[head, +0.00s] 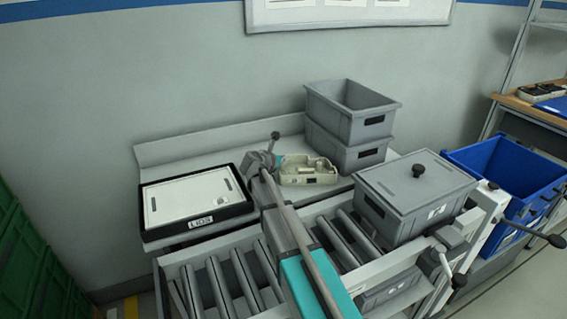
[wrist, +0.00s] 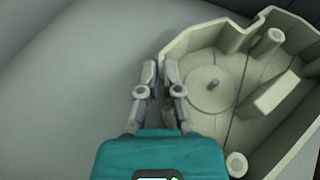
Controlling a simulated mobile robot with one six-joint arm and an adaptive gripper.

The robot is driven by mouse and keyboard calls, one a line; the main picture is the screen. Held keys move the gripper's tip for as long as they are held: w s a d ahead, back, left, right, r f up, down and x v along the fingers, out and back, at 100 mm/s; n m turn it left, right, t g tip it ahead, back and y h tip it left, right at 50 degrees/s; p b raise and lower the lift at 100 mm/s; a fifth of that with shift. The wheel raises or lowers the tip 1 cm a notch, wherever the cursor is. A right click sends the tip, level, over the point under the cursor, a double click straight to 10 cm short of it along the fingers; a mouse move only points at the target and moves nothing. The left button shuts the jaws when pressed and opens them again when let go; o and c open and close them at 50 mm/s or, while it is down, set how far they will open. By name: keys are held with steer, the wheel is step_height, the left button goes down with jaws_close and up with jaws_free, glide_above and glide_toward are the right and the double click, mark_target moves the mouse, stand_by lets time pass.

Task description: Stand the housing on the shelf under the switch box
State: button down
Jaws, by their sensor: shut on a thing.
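The housing (head: 308,172) is a cream, open-topped part with posts and ribs inside. It sits on the grey bench top (head: 236,152), near the stacked grey crates. In the wrist view the housing (wrist: 212,90) fills the right side, open side up. My gripper (wrist: 161,68) is shut on its left wall, with a finger on each side of it. In the head view my gripper (head: 277,160) is at the housing's left end, partly hidden by my arm. I cannot make out the switch box or the shelf under it.
Two stacked grey crates (head: 343,128) stand behind the housing. A lidded grey crate (head: 418,192) is on the roller conveyor (head: 222,283) to the right. A black-edged tray labelled LIDS (head: 197,218) lies left. A blue bin (head: 508,165) is further right.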

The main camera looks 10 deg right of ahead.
steer(key=shift+f, duration=0.15)
steer(key=c, duration=0.8)
jaws_free()
steer(key=shift+s+a+r+p, duration=0.3)
steer(key=shift+s+r+p, duration=0.05)
steer(key=shift+r, duration=0.05)
steer(key=p+v, duration=0.3)
steer(key=v, duration=0.7)
steer(key=shift+p, duration=0.35)
steer(key=shift+s+a+r, duration=0.15)
steer(key=shift+s+a, duration=0.15)
steer(key=shift+a, duration=0.05)
steer(key=shift+c, duration=0.2)
